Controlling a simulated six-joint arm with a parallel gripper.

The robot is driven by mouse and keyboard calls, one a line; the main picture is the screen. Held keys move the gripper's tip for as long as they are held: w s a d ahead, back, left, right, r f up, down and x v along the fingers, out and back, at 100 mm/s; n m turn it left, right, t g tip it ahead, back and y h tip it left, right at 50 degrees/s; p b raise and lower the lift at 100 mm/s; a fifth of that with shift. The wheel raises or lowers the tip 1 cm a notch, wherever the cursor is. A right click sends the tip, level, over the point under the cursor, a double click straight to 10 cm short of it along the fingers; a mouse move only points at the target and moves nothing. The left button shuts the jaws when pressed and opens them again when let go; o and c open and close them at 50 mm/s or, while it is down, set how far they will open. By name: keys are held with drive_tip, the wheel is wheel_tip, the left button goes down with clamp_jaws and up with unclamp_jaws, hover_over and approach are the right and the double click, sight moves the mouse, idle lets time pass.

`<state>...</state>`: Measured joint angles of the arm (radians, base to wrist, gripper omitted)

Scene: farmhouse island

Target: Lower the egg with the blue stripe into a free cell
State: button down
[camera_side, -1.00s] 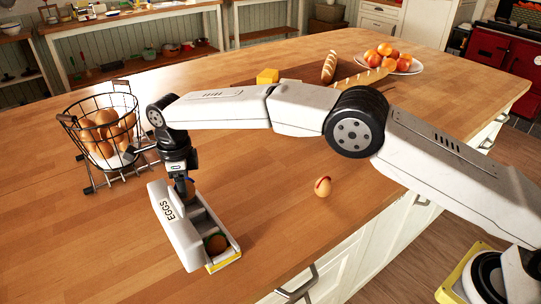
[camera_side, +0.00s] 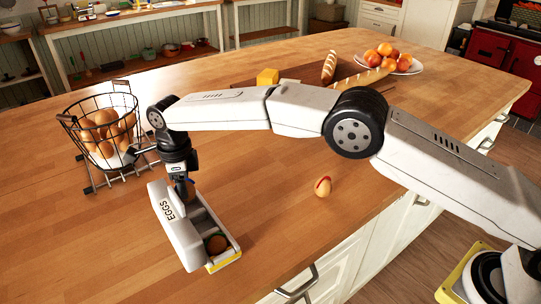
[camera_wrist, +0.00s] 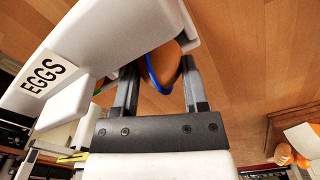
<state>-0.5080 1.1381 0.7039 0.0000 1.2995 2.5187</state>
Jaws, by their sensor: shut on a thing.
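My gripper (camera_wrist: 160,90) is shut on the brown egg with the blue stripe (camera_wrist: 165,64), with one finger on either side of it. In the side view my gripper (camera_side: 186,192) points down at the far end of the white egg carton (camera_side: 172,232). The held egg is mostly hidden there by the fingers and carton; I cannot tell whether it touches the cell floor. The carton's lid stands open, marked EGGS. Another brown egg (camera_side: 216,243) sits in the near end cell. The middle of the carton looks empty.
A brown egg with a red stripe (camera_side: 323,187) stands on the wooden counter (camera_side: 290,230) right of the carton. A wire basket of eggs (camera_side: 70,122) stands behind left, close to my wrist. Bread, a yellow block (camera_side: 267,76) and a fruit plate (camera_side: 414,68) are farther back.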

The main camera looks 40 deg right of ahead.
drive_tip(key=shift+f, duration=1.6)
idle(1.5)
drive_tip(key=shift+c, duration=0.2)
unclamp_jaws()
drive_tip(key=shift+r, duration=0.1)
drive_tip(key=shift+r, duration=3.8)
drive_tip(key=shift+d, duration=0.1)
